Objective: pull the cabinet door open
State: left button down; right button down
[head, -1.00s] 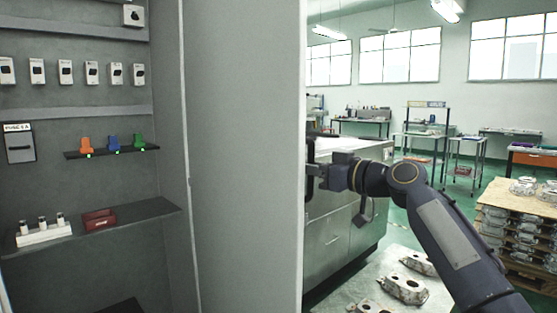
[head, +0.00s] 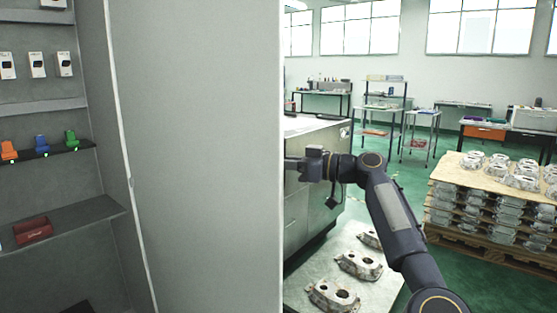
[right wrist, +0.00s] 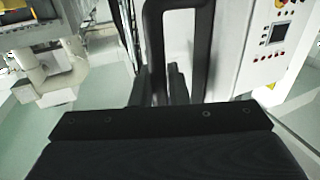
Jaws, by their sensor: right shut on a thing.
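The grey cabinet door (head: 205,150) stands open, its broad inner face filling the middle of the head view. The cabinet (head: 60,190) is open at the left, with its shelves showing. My right gripper (head: 294,161) is at the door's free edge, on the far side, and its fingertips are partly hidden by the door. In the right wrist view the black loop handle (right wrist: 201,45) stands upright in front of my right gripper (right wrist: 165,85), which is shut on it. My left gripper is in neither view.
Orange, blue and green items (head: 40,147) and a red box (head: 33,230) sit on the cabinet shelves. Right of the door are a metal bench (head: 305,215), a low table with castings (head: 350,282) and a pallet stack of castings (head: 490,200). Green floor lies between.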

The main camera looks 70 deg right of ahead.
jog(key=c, duration=1.8)
grip_release()
jog(key=shift+o, duration=0.2)
jog(key=s, duration=0.7)
jog(key=shift+s, duration=0.4)
